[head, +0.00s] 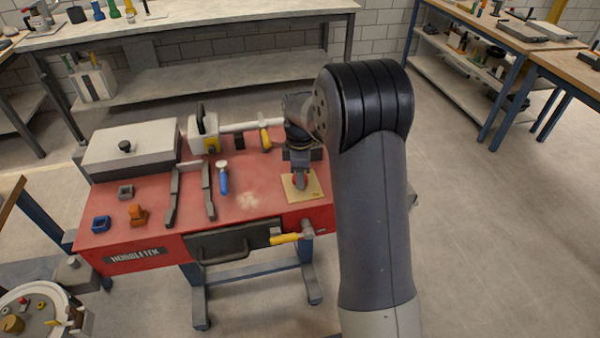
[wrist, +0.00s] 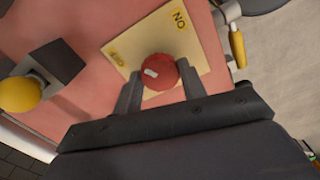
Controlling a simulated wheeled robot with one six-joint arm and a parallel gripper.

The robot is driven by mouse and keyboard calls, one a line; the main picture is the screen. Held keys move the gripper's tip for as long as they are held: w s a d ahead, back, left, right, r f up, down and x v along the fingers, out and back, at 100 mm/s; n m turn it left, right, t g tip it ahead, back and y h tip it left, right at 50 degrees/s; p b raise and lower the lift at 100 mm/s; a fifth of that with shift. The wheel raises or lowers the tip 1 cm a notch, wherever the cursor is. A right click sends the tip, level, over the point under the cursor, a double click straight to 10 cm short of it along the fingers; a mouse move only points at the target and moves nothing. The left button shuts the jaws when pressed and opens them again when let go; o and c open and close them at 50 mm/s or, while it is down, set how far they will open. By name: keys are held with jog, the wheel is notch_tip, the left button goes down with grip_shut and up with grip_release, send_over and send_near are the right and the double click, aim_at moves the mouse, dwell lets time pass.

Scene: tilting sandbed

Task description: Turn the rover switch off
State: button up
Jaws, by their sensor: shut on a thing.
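The rover switch is a red round knob (wrist: 161,72) on a cream plate (wrist: 193,50) with yellow ON and OFF labels, seen rotated in the wrist view. The ON label (wrist: 180,19) is at the plate's upper right and the OFF label (wrist: 117,57) at its left. A small white mark on the knob lies on its left side, toward the OFF label's side. My gripper (wrist: 159,70) has one finger on each side of the knob and is shut on it. In the head view the plate (head: 316,187) lies at the red bench's right end, with my gripper (head: 300,176) above it, partly hiding the knob.
The red bench (head: 150,240) also carries a grey lidded box (head: 130,150), a blue-handled tool (head: 223,180), dark rails and small blocks. A yellow-handled valve (head: 285,238) is at the front edge, near a drawer (head: 230,245). A yellow ball knob (wrist: 20,93) shows left in the wrist view.

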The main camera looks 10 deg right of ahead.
jog(key=shift+n, duration=1.2)
jog(key=o, duration=1)
jog(key=shift+c, duration=0.2)
notch_tip(320, 180, up, 11)
jog(key=shift+f, duration=0.15)
notch_tip(320, 180, down, 11)
jog(key=shift+r, duration=0.1)
